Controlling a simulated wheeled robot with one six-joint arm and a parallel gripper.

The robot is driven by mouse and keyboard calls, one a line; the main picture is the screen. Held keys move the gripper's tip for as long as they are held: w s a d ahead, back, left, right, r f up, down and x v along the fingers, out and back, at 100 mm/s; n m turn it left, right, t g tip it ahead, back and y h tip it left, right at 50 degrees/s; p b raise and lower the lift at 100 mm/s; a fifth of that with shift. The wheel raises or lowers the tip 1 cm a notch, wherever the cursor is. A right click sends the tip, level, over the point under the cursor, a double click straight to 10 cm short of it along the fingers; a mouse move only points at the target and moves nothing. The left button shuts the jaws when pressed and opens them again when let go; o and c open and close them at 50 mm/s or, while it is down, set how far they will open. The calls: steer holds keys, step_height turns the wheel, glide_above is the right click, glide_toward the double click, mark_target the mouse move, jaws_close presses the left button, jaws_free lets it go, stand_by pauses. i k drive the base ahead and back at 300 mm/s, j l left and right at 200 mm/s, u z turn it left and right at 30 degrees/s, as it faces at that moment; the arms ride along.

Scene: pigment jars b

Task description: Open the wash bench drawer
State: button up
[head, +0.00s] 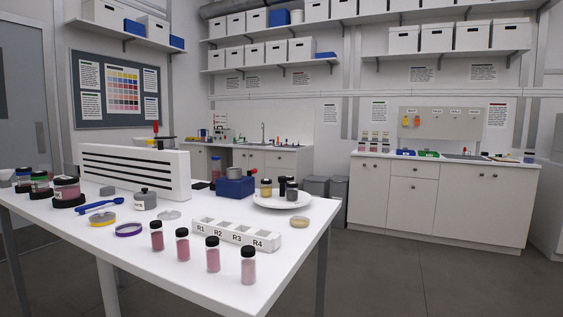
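Two white benches stand along the far walls, and no readable label says which is the wash bench. The right bench (447,212) has several cupboard doors and a shallow drawer front (414,170) high in its middle, which looks closed. A dark sink or tap fitting shows faintly on its top. The back bench (285,160) carries a tall tap (263,132) and has cupboard fronts below, too small to make out in detail. It is partly hidden behind the table. My gripper is not in view.
A white table (110,245) fills the left foreground, with pink vials, a labelled rack (236,234), jars, a plate (282,203) and a slotted white panel (135,170). Grey bins (328,190) stand between the benches. The grey floor (420,275) right of the table is clear.

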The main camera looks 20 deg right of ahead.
mark_target(287, 160)
steer(key=i+l, duration=0.5)
steer(key=i+l+z, duration=0.15)
steer(key=i+l, duration=0.8)
steer(key=i+l+z, duration=0.15)
steer(key=i+l, duration=0.7)
steer(key=i, duration=0.25)
steer(key=i+l+z, duration=0.1)
steer(key=i+l, duration=0.25)
steer(key=i, duration=0.2)
steer(key=i+l+z, duration=0.1)
steer(key=i+l, duration=0.25)
steer(key=i, duration=1.15)
steer(key=i+j+u, duration=0.1)
steer(key=i+j, duration=1.7)
steer(key=j, duration=0.35)
steer(key=i+j+u, duration=0.15)
steer(key=i+j, duration=1.75)
steer(key=j, duration=0.15)
